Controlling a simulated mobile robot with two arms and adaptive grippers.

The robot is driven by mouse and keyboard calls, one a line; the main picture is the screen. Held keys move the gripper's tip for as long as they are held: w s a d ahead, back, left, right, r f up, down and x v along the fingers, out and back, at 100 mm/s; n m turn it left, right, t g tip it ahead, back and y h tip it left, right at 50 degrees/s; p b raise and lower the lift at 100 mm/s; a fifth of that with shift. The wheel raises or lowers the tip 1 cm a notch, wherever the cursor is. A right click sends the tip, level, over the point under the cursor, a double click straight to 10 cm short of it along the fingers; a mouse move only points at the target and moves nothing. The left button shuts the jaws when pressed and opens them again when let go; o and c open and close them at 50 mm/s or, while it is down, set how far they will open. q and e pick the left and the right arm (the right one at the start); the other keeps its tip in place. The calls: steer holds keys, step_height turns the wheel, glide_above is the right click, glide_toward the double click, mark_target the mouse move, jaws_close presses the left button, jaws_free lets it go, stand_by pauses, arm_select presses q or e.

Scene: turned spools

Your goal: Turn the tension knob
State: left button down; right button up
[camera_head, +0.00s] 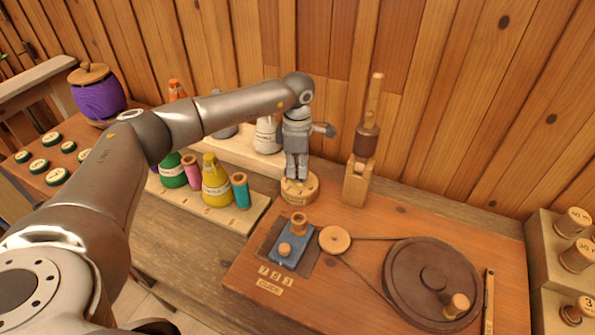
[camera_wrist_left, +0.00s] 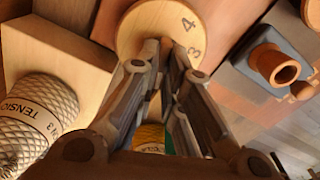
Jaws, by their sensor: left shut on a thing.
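A round pale wooden dial (camera_head: 300,188) stands on the wooden machine board, at its back left corner. In the left wrist view the dial (camera_wrist_left: 150,22) shows the numbers 3 and 4. My left gripper (camera_head: 297,176) points down onto it from above. In the left wrist view my gripper (camera_wrist_left: 166,48) has its fingers close together over the dial, shut on the tension knob; the fingers hide the part they grip. A pale ribbed cylinder (camera_wrist_left: 35,115) with lettering starting "TENSIO" lies in view at the left. My right gripper is not in view.
A wooden post with a dark collar (camera_head: 366,140) stands right of the dial. A blue block (camera_head: 290,245), a small pulley (camera_head: 335,239) and a large dark wheel (camera_head: 425,275) are in front. Several coloured spools stand left on a pale rack (camera_head: 232,222).

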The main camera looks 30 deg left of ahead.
mark_target(297, 170)
arm_select(q)
steer(key=shift+w+r+m, duration=0.1)
steer(key=shift+m, duration=0.4)
steer(key=c, duration=1.6)
jaws_free()
steer(key=shift+o, duration=0.2)
step_height(297, 170, up, 12)
